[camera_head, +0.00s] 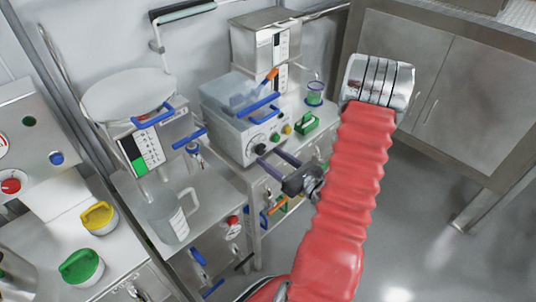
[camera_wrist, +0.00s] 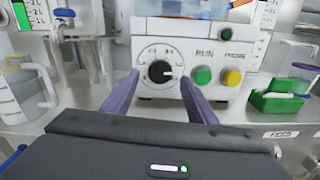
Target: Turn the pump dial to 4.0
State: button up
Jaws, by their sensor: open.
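The pump dial (camera_wrist: 160,71) is a round black knob with a white mark pointing right, set on the front of a white pump unit (camera_wrist: 144,26). Printed marks ring the dial, too small to read. In the head view the dial (camera_head: 261,148) is partly visible beside my fingers. My gripper (camera_wrist: 160,80) has two purple fingers spread apart, one on each side of the dial in the wrist view. In the head view my gripper (camera_head: 272,157) is just in front of the pump's face. I cannot tell whether the fingers touch the dial.
Green (camera_wrist: 203,76) and yellow (camera_wrist: 232,78) buttons sit right of the dial. A green box (camera_wrist: 276,103) stands to the right on the steel bench. A clear jug (camera_head: 170,218) stands at left, below a scale-like unit with blue handles (camera_head: 145,118). Open floor lies at right.

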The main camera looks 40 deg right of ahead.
aim_at(260, 148)
jog(key=shift+w, duration=1.35)
jog(key=shift+c, duration=0.7)
jog(key=c, duration=0.9)
